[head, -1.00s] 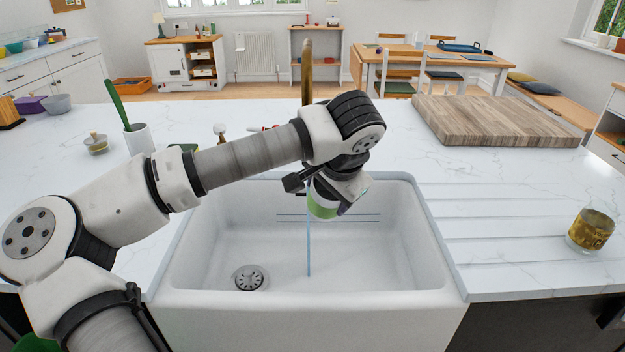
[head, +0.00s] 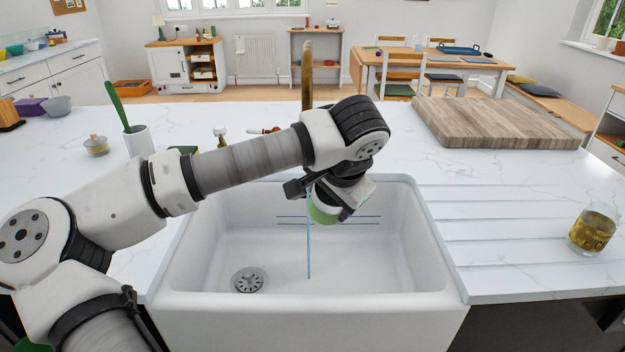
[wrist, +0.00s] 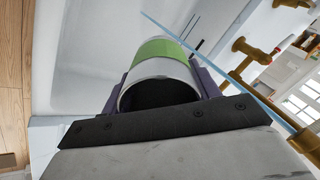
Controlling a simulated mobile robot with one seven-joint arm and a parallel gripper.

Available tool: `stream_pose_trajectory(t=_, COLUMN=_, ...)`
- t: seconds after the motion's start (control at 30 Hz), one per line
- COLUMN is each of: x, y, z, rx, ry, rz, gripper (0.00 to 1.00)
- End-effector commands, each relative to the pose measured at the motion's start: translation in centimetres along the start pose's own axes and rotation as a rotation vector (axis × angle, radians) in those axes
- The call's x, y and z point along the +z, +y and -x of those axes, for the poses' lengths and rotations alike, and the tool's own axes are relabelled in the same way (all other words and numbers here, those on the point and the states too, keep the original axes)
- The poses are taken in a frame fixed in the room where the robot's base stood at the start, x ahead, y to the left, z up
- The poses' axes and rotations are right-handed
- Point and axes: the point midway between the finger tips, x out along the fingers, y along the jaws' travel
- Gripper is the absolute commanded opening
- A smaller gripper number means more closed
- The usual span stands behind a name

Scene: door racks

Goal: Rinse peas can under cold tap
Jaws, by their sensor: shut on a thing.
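The peas can (head: 325,210) has a green band and hangs tilted over the white sink (head: 400,270). My gripper (head: 328,198) is shut on it. In the wrist view the can (wrist: 158,70) sits between the purple fingers, with a white rim and a dark end toward me. A thin blue stream of water (head: 309,245) falls from the brass tap (head: 307,75) into the sink. The stream passes at the can's left edge; I cannot tell whether it touches the can. The tap handles (head: 220,137) are partly behind my arm.
A glass jar (head: 593,230) stands on the right drainer. A wooden board (head: 500,122) lies at the back right. A white pot with a green utensil (head: 138,140) and a small jar (head: 96,146) stand at the left. The sink floor near the drain (head: 249,280) is clear.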

Motion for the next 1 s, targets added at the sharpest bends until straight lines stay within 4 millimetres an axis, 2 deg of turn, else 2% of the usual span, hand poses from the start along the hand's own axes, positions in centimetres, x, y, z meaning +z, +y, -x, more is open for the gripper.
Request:
stream_pose_trajectory(t=0.5, x=0.0, y=0.0, z=0.2, rx=0.0, ry=0.0, rz=0.0, gripper=0.35)
stream_pose_trajectory(t=1.0, x=1.0, y=1.5, z=4.7, rx=-0.001, ry=0.001, rz=0.0, gripper=0.35)
